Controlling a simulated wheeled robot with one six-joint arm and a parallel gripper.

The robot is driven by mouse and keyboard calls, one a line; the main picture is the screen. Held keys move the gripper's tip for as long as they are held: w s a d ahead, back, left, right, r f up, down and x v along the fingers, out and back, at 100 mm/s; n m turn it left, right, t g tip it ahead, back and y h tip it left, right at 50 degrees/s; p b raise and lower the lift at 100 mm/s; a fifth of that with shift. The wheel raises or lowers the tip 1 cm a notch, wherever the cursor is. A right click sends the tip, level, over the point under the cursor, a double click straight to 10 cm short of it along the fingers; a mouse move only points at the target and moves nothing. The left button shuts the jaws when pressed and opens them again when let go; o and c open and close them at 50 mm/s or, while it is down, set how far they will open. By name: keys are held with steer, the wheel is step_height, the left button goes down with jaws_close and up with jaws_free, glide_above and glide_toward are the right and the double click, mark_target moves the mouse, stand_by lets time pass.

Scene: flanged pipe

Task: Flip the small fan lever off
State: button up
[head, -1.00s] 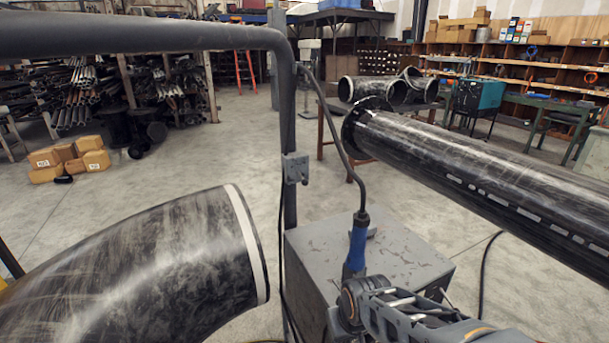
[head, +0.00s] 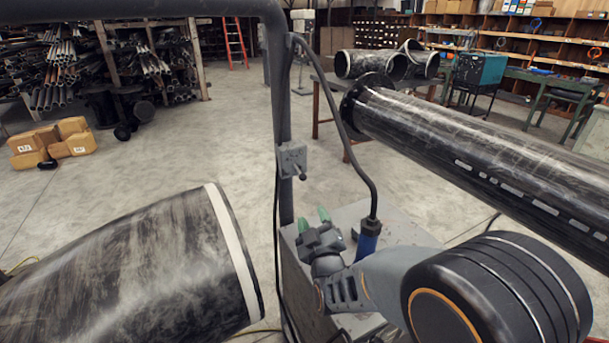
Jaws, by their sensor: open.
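A small grey switch box (head: 291,160) is fixed to the upright grey post. A short dark lever (head: 300,175) sticks out from its lower right. The angle of the lever is hard to read at this size. My gripper (head: 313,219) has green fingertips pointing up and away from me, and they stand apart. It is below and slightly right of the switch box in the picture, with nothing seen between the fingers. It does not appear to touch the lever.
A grey post (head: 283,95) carries a dark cable down to a blue-handled tool (head: 367,240) beside my arm, at a grey cabinet (head: 400,222). A large pipe elbow (head: 140,265) fills the lower left. A long flanged pipe (head: 480,150) runs along the right.

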mark_target(303, 175)
steer(key=shift+n+t, duration=0.3)
steer(key=shift+t, duration=0.2)
steer(key=p+x, duration=0.1)
steer(key=x, duration=0.3)
steer(key=r+p+x, duration=0.1)
steer(key=x, duration=0.3)
steer(key=p+x, duration=0.1)
steer(key=x, duration=0.3)
steer(key=shift+s+a+r, duration=0.15)
steer(key=shift+s+r, duration=0.05)
steer(key=shift+r, duration=0.05)
